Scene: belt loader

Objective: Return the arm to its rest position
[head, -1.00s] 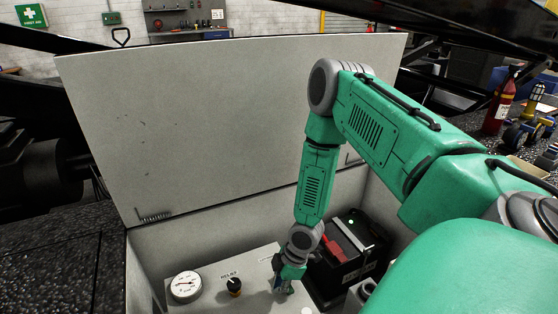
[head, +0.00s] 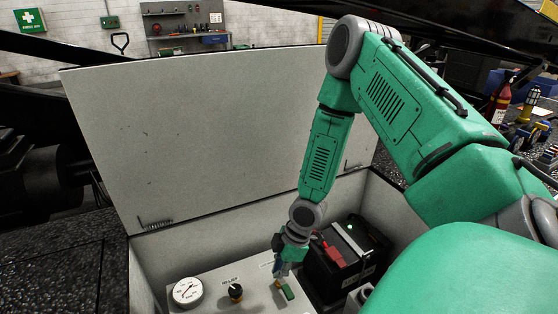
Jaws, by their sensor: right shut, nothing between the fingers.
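My right arm, green with grey joints, comes in from the right and reaches down into an open white box. My right gripper (head: 279,268) is shut and empty, just above the box's panel (head: 215,290). Close below the gripper a small green part (head: 288,291) shows on the panel; I cannot tell whether they touch. On the panel to the left are a round gauge (head: 187,291) and a black knob (head: 236,291) marked RELIEF. My left gripper is not in view.
The raised white lid (head: 210,145) stands behind the arm. A black battery-like unit (head: 343,258) with a red part and a lit green light sits right of the gripper. A red fire extinguisher (head: 499,103) stands far right. Dark beams cross the top.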

